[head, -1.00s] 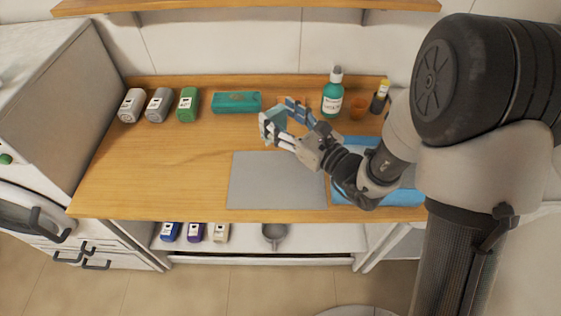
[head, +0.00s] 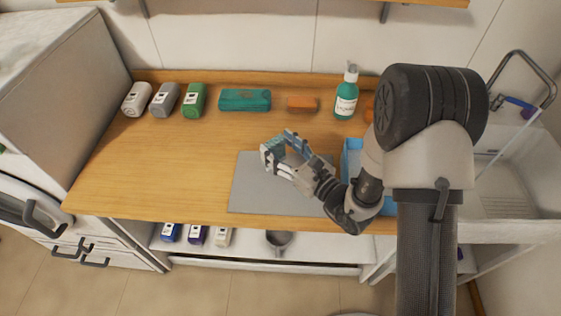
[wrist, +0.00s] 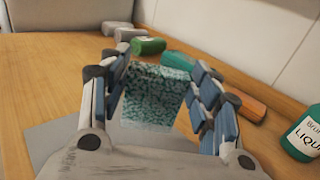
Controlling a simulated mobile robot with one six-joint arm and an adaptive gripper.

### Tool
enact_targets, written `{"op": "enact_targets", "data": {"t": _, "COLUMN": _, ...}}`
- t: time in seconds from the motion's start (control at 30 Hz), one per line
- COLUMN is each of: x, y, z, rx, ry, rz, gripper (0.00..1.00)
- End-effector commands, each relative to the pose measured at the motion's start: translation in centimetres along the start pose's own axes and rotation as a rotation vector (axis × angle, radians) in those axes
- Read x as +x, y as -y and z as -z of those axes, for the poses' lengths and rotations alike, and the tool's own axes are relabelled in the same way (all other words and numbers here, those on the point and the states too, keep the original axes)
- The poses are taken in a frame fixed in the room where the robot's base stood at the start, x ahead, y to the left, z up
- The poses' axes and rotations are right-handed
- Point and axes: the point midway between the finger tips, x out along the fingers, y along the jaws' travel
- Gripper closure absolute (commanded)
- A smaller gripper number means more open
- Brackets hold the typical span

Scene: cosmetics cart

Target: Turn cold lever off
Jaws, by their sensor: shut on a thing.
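My gripper (head: 278,148) is over the grey mat on the counter, far left of the sink. In the wrist view, its fingers (wrist: 160,88) are shut on a speckled teal-and-white block (wrist: 154,98), which looks like a sponge. In the head view the block is mostly hidden by the fingers. At the right edge of the head view, a bent metal tap pipe (head: 521,57) rises by the white sink (head: 490,190). A small blue-purple part (head: 521,104) sits at its base. I cannot tell surely whether it is the cold lever, or its position.
A grey mat (head: 248,195) and a blue tray (head: 352,160) lie on the wooden counter (head: 130,180). At the back are a teal case (head: 245,100), an orange block (head: 302,103) and a green pump bottle (head: 346,95). The counter's left part is clear.

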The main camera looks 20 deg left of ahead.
Motion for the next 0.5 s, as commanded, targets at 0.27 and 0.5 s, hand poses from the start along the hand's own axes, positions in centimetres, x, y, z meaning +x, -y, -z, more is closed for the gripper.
{"op": "enact_targets", "data": {"t": 0.27, "x": 0.0, "y": 0.0, "z": 3.3, "rx": 0.002, "ry": -0.002, "rz": 0.0, "gripper": 0.71}}
{"op": "enact_targets", "data": {"t": 0.5, "x": 0.0, "y": 0.0, "z": 4.3, "rx": -0.002, "ry": 0.003, "rz": 0.0, "gripper": 0.71}}
